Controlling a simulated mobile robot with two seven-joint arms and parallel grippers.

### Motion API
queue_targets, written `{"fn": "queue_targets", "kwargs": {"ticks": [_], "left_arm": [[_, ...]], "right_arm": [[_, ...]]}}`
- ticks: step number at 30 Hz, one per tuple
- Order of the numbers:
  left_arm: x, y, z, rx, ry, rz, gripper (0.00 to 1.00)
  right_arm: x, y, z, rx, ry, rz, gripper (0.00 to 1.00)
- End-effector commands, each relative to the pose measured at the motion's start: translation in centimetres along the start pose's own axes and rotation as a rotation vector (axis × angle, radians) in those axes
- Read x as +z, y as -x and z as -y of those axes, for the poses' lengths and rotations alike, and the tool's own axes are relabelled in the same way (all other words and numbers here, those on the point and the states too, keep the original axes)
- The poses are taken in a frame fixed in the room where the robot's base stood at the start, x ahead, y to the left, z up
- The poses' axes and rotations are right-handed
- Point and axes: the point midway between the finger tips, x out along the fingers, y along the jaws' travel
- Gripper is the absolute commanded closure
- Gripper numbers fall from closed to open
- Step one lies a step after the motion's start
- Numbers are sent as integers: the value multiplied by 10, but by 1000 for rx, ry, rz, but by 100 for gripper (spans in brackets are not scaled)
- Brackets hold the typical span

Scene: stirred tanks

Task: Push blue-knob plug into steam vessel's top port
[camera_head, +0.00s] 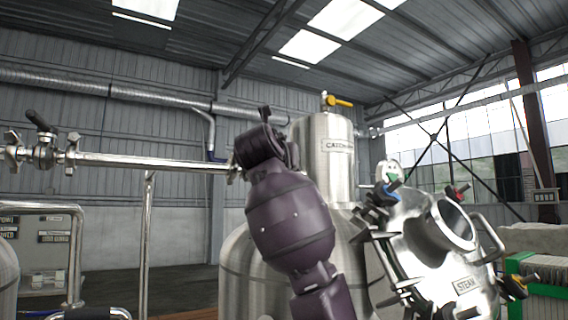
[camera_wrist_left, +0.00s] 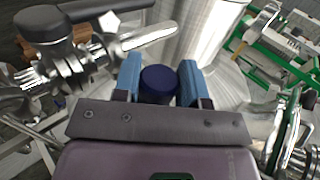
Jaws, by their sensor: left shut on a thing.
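My left gripper (camera_wrist_left: 160,82) is shut on the dark blue round knob (camera_wrist_left: 159,80) of the plug, between its two light blue fingers in the left wrist view. The plug's lower part is hidden beneath the knob. In the head view my purple left arm rises in the middle, and I cannot make out its gripper there. The steel steam vessel (camera_head: 420,246) stands at the right, with a STEAM label, several clamps with coloured knobs and a wide round opening. I cannot tell which opening is its top port. My right gripper is not in view.
A tall steel tank (camera_head: 328,150) with a yellow-handled valve stands behind my arm. A steel pipe (camera_head: 150,162) with a black-handled valve (camera_head: 42,148) runs across the left. A green frame (camera_head: 545,290) stands at the far right.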

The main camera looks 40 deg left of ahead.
Motion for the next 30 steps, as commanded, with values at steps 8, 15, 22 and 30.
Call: {"fn": "queue_targets", "kwargs": {"ticks": [8, 15, 22, 30], "left_arm": [[-6, 0, 0, 0, 0, 0, 86], [-11, 0, 0, 0, 0, 0, 86], [-16, 0, 0, 0, 0, 0, 86], [-21, 0, 0, 0, 0, 0, 86]], "right_arm": [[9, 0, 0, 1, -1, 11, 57], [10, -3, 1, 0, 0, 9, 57], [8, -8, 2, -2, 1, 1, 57], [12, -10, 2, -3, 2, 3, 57]]}}
